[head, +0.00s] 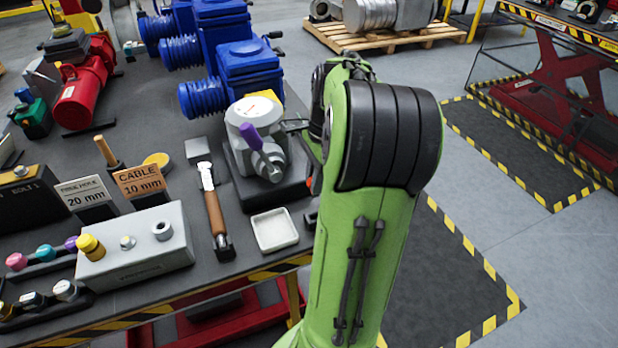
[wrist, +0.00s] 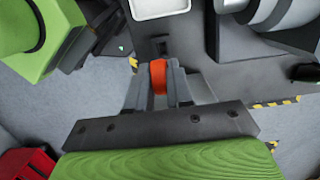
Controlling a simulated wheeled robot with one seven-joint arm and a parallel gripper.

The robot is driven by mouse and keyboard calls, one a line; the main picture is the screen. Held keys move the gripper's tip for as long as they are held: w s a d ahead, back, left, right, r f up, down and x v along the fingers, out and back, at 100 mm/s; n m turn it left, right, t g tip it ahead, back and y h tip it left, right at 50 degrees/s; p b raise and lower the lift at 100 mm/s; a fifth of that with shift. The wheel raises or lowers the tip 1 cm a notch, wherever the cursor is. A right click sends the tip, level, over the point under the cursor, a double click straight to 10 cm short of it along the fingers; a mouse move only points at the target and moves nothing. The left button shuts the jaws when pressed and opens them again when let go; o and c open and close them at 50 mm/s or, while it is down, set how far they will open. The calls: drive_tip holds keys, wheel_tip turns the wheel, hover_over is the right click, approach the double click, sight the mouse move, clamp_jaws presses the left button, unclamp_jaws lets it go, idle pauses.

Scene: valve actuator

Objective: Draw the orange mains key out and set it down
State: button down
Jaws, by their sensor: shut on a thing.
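The orange key (wrist: 158,76) is between the fingers of my gripper (wrist: 158,88) in the wrist view. A dark block (wrist: 152,47) on the table's front edge lies just beyond the fingertips. I cannot tell whether the key touches it; the key's lower end is hidden. In the head view my green arm covers most of the gripper, and a small orange-red patch (head: 309,184) shows at the arm's left edge. A white square tray (head: 274,230) is left of it; it also shows in the wrist view (wrist: 160,8).
The grey actuator (head: 258,140) with a purple handle stands behind the tray. A hammer (head: 213,205) lies left of the tray. A grey box (head: 135,245) with a yellow knob is farther left. The striped table edge runs along the front, with open floor to the right.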

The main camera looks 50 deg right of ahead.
sight(315, 196)
drive_tip(key=shift+r+p, duration=0.1)
drive_tip(key=shift+p, duration=0.25)
wheel_tip(315, 196, down, 6)
drive_tip(key=b, duration=0.3)
drive_tip(key=shift+a+b, duration=0.1)
drive_tip(key=shift+b, duration=0.25)
drive_tip(key=shift+p, duration=0.95)
idle(0.8)
drive_tip(key=shift+f+b, duration=0.95)
drive_tip(key=shift+f, duration=0.7)
drive_tip(key=c, duration=0.9)
unclamp_jaws()
drive_tip(key=shift+c, duration=0.2)
